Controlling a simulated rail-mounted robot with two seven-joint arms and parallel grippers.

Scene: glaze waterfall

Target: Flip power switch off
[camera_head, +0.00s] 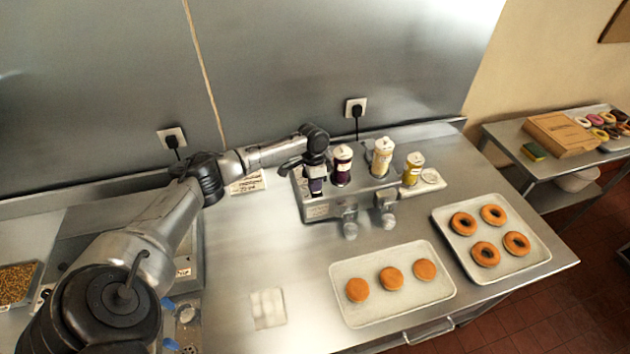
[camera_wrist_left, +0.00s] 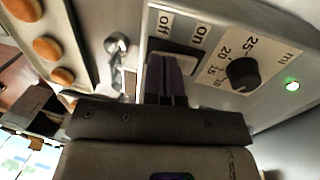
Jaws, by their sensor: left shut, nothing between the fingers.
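The power switch (camera_wrist_left: 186,62) is on the pale panel of the metal filling machine, between its "off" and "on" labels. It shows in the left wrist view and is partly hidden by my fingers. My left gripper (camera_wrist_left: 167,66) is shut and empty, with its fingertips at the switch; I cannot tell whether they touch it. A green light (camera_wrist_left: 292,86) beside the dial glows. In the head view my left gripper (camera_head: 316,187) is at the left end of the filling machine (camera_head: 366,205), where the switch cannot be made out. My right gripper is not in view.
A black dial (camera_wrist_left: 242,74) is beside the switch. Several jars, including a white-labelled one (camera_head: 381,158), stand on the machine. A tray (camera_head: 345,318) of filled-looking round doughnuts and a tray (camera_head: 540,262) of ring doughnuts lie in front. A wall plug (camera_head: 356,108) is behind.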

